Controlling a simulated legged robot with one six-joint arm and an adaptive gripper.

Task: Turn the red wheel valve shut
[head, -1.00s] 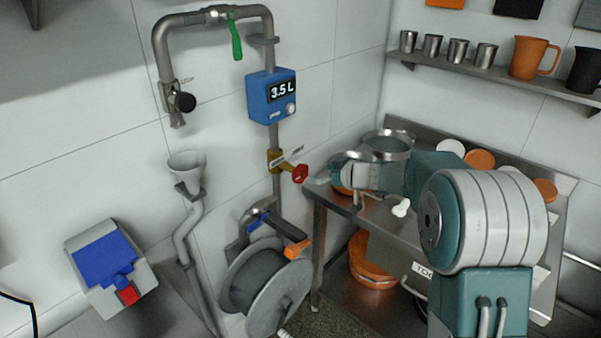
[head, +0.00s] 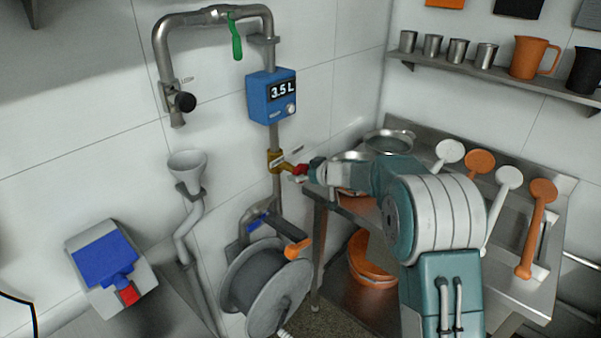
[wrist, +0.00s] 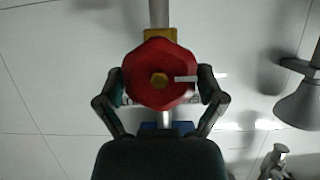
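The red wheel valve (head: 300,169) sits on a yellow valve body (head: 276,160) on the vertical pipe, below the blue meter. In the wrist view the red wheel (wrist: 150,88) faces me, with a yellowish hub and a white mark at its right side. My gripper (head: 308,171) is at the wheel. In the wrist view my gripper (wrist: 161,85) has one finger on each side of the wheel, spread about as wide as its rim. A thin gap seems to remain at each side; contact is not clear. The head view partly hides the wheel and fingers.
A steel table (head: 345,208) with a bowl (head: 388,142) is close by my arm.

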